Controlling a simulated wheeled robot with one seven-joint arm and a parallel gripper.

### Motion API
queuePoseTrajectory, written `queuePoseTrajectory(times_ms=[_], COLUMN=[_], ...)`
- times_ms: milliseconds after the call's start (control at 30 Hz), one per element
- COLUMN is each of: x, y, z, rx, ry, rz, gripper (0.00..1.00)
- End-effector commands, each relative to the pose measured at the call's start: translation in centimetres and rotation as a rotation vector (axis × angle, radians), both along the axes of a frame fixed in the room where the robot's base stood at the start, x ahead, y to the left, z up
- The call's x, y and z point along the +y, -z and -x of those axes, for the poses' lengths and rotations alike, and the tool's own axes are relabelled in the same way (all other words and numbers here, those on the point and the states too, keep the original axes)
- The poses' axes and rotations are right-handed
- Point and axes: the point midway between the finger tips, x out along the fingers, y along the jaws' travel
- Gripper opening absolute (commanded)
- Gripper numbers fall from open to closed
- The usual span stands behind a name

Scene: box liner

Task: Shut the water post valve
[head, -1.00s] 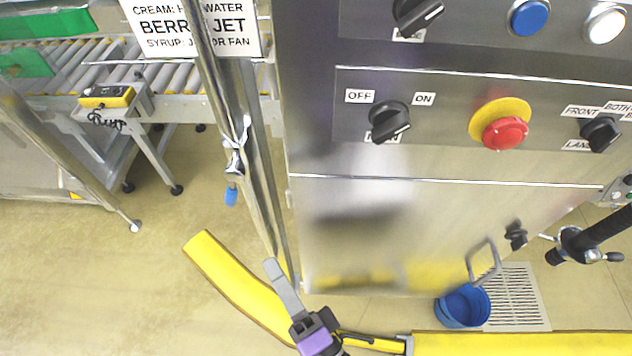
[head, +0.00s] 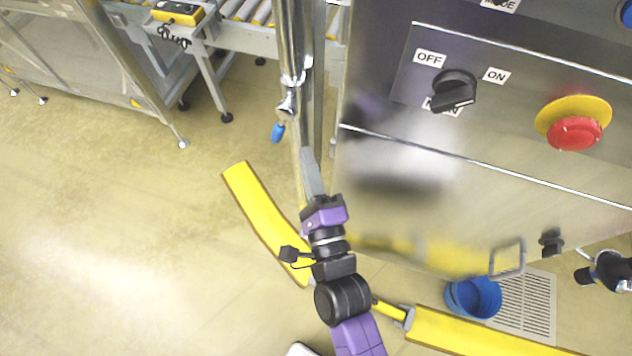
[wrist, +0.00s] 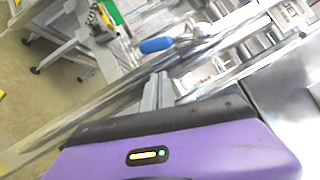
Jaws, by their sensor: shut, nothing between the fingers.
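The water post (head: 293,45) is an upright steel pipe left of the steel cabinet. Its valve (head: 288,104) has a short lever with a blue grip (head: 278,132), which hangs down and slightly left in the head view. In the wrist view the blue grip (wrist: 156,45) lies just beyond the fingertips, pointing left. My gripper (head: 308,158) is shut and empty, its grey fingers pointing up the picture, below and right of the blue grip and apart from it in the picture. The wrist view shows the closed fingers (wrist: 155,85) below the grip. The gap in depth is hard to judge.
The steel cabinet (head: 400,185) with its selector knob (head: 454,90) and red stop button (head: 574,133) stands close on the right. A blue bucket (head: 473,297) sits by a drain grate. The floor at left is clear.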

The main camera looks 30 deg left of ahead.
Motion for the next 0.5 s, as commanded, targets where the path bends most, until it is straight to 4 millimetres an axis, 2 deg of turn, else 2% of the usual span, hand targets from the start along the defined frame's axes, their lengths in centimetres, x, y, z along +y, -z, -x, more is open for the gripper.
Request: queuePoseTrajectory(times_ms=[33, 200, 500], x=[0.9, 2.7, 3.4], y=[-0.9, -1.2, -1.1], z=[0.2, 0.3, 0.3], rx=[0.002, 0.001, 0.0], ry=[-0.003, -0.003, -0.001], rz=[0.0, 0.001, 0.003], gripper=[0.0, 0.0, 0.0])
